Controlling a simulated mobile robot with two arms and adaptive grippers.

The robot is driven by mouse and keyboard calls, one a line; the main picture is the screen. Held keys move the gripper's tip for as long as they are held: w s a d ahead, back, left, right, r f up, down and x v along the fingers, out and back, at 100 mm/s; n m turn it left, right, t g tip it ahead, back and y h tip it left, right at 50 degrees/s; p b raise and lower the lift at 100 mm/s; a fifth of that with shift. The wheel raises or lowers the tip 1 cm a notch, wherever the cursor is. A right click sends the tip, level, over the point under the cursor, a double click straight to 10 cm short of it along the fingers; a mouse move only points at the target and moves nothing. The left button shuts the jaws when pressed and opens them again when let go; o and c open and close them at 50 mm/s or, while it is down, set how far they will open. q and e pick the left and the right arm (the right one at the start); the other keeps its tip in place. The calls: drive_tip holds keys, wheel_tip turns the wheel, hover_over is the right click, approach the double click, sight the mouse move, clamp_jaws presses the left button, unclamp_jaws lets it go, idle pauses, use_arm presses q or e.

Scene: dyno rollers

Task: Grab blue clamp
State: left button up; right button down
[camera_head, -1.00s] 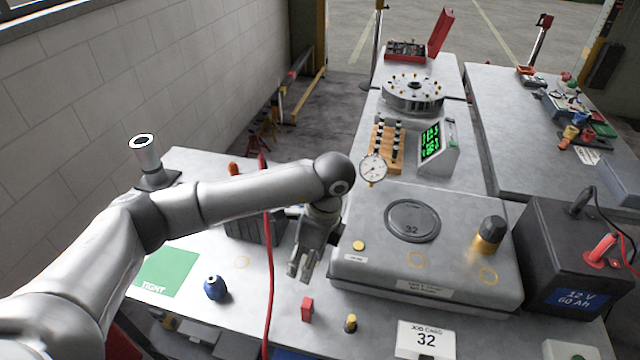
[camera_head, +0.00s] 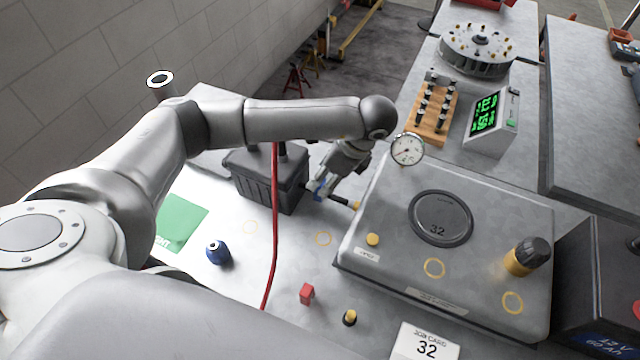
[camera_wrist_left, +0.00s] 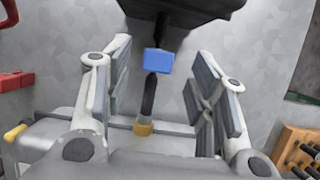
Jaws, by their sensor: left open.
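A blue block on a dark shaft with a yellow end, which looks like the blue clamp (camera_wrist_left: 158,61), lies between my left gripper's (camera_wrist_left: 158,95) spread fingers in the left wrist view. The fingers stand apart on both sides, with gaps to the shaft. In the head view the clamp's blue part (camera_head: 319,187) shows beside the black battery-like box (camera_head: 262,182), and its yellow end points toward the grey platform. My left gripper (camera_head: 331,181) is over it there and hides part of it. My right gripper is not in view.
A red cable (camera_head: 273,230) hangs in front of the black box. The grey platform (camera_head: 385,260) and a dial gauge (camera_head: 407,149) are close to the right of the gripper. A blue knob-like item (camera_head: 218,252) and a red block (camera_head: 307,293) stand on the table in front.

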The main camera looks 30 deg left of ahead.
sight(324, 181)
use_arm(q)
drive_tip(key=p+x, duration=0.2)
drive_tip(key=x, duration=0.1)
drive_tip(key=p+x, duration=0.1)
drive_tip(key=shift+s+d+f, duration=0.15)
drive_tip(key=shift+d+f, duration=0.05)
drive_tip(key=shift+f, duration=0.1)
drive_tip(key=shift+a+f, duration=0.15)
drive_tip(key=shift+f, duration=0.4)
drive_tip(key=c, duration=1.1)
clamp_jaws()
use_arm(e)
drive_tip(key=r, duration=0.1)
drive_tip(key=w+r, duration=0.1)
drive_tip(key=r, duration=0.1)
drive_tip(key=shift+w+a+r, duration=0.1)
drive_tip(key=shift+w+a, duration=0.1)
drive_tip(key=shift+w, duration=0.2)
use_arm(q)
drive_tip(key=shift+a+r, duration=0.1)
